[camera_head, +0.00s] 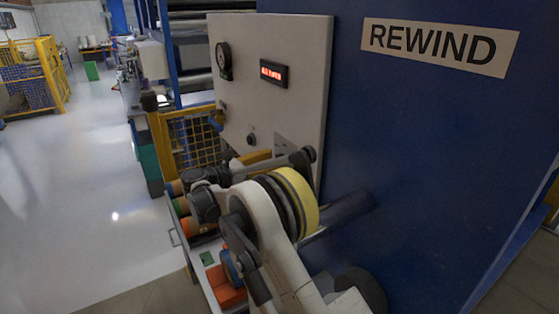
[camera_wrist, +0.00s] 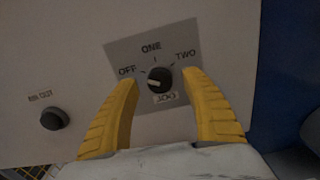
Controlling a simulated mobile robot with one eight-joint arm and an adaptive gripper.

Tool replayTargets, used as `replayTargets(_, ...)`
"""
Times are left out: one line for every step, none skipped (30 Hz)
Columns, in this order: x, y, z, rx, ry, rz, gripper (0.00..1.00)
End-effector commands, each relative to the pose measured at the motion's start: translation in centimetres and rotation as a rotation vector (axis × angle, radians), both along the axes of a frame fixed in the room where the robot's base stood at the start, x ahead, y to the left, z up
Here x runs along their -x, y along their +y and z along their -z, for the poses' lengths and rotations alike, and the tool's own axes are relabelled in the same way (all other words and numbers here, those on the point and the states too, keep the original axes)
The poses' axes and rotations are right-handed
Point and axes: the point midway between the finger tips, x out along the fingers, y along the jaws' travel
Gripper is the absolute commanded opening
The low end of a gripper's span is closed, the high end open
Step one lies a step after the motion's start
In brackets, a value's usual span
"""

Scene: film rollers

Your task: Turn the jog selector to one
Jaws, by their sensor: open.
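The jog selector (camera_wrist: 158,79) is a round black knob on a grey label plate, marked OFF, ONE and TWO, with JOG below. Its pale pointer mark lies on the left side, nearer OFF than ONE. My gripper (camera_wrist: 159,80) is open, with one yellow finger left of the knob and one right. The fingers straddle the knob in the picture; I see no contact and cannot tell the depth gap. In the head view a yellow finger (camera_head: 250,157) shows before the lower panel, and the arm hides the knob.
A black button (camera_wrist: 54,119) sits left of the selector. A blue cabinet wall marked REWIND (camera_head: 440,45) stands at right. Floor at left is clear.

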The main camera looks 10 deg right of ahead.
Motion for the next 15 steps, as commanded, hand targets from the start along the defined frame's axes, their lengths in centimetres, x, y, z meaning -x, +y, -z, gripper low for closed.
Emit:
replayTargets(-0.2, -0.7, 0.0, 0.000, 0.000, 0.002, 0.55)
replayTargets(-0.3, -1.0, 0.0, 0.000, 0.000, 0.002, 0.55)
replayTargets(-0.4, -1.4, 0.0, 0.000, 0.000, 0.001, 0.55)
replayTargets(-0.5, -1.7, 0.0, 0.000, 0.000, 0.001, 0.55)
replayTargets(-0.6, -1.9, 0.0, 0.000, 0.000, 0.001, 0.55)
replayTargets(-0.7, -2.0, 0.0, 0.000, 0.000, 0.000, 0.55)
replayTargets(-0.7, -2.1, 0.0, 0.000, 0.000, 0.000, 0.55)
replayTargets(-0.7, -2.2, 0.0, 0.000, 0.000, 0.000, 0.55)
replayTargets(-0.7, -2.2, 0.0, 0.000, 0.000, 0.000, 0.55)
replayTargets(-0.7, -2.3, 0.0, -0.001, 0.000, 0.000, 0.55)
replayTargets(-0.7, -2.3, 0.0, -0.001, 0.000, 0.000, 0.55)
replayTargets(-0.7, -2.2, 0.0, -0.001, 0.000, 0.000, 0.55)
replayTargets(-0.7, -2.2, 0.0, -0.001, 0.000, 0.000, 0.55)
replayTargets(-0.7, -2.2, 0.0, -0.001, 0.000, 0.000, 0.55)
replayTargets(-0.7, -2.2, 0.0, -0.001, 0.000, 0.000, 0.55)
